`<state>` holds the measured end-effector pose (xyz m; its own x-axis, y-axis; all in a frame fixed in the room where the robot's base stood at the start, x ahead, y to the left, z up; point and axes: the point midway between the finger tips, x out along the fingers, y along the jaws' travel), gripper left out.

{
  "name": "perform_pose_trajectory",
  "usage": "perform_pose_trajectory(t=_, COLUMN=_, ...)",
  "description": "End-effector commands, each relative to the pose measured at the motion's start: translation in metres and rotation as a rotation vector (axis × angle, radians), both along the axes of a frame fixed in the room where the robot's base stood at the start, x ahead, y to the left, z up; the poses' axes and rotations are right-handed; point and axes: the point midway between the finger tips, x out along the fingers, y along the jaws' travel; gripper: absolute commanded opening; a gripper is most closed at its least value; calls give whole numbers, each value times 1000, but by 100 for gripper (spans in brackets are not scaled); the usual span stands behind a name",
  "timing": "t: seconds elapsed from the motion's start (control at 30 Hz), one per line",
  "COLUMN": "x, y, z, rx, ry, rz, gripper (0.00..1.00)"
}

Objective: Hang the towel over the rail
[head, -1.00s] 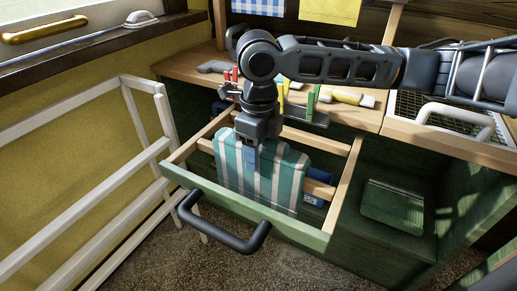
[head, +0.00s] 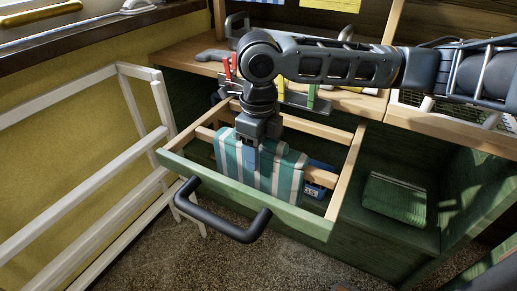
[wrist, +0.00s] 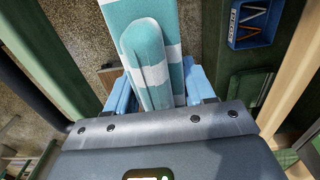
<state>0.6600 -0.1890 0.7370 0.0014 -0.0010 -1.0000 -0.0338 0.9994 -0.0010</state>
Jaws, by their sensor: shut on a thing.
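The towel (head: 283,172) has teal and white stripes and hangs inside the frame of the pulled-out green drawer (head: 245,201). My gripper (head: 251,155) points down from above and is shut on the towel's upper part. In the wrist view, the towel (wrist: 150,45) runs between my blue fingers (wrist: 158,88). A wooden rail (head: 319,177) crosses the drawer and shows at both sides of the towel. The towel hides the rail's middle, so I cannot tell whether cloth hangs down both sides. The drawer front hides the towel's lowest part.
A black handle (head: 228,225) sticks out from the drawer front. A white rack (head: 75,200) stands at the left. The counter above holds red and green upright pieces.

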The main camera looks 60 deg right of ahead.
Motion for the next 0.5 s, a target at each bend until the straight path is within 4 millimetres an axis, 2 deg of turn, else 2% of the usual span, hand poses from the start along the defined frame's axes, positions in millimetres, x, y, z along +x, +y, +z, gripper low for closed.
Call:
perform_pose_trajectory(t=0.07, x=0, y=0, z=1, rx=0, ry=-1, rz=0, gripper=0)
perform_pose_trajectory(t=0.1, x=0, y=0, z=1, rx=0, ry=-1, rz=0, gripper=55)
perform_pose_trajectory(t=0.4, x=0, y=0, z=1, rx=0, ry=-1, rz=0, gripper=83)
perform_pose_trajectory(t=0.5, x=0, y=0, z=1, rx=0, ry=0, rz=0, gripper=83)
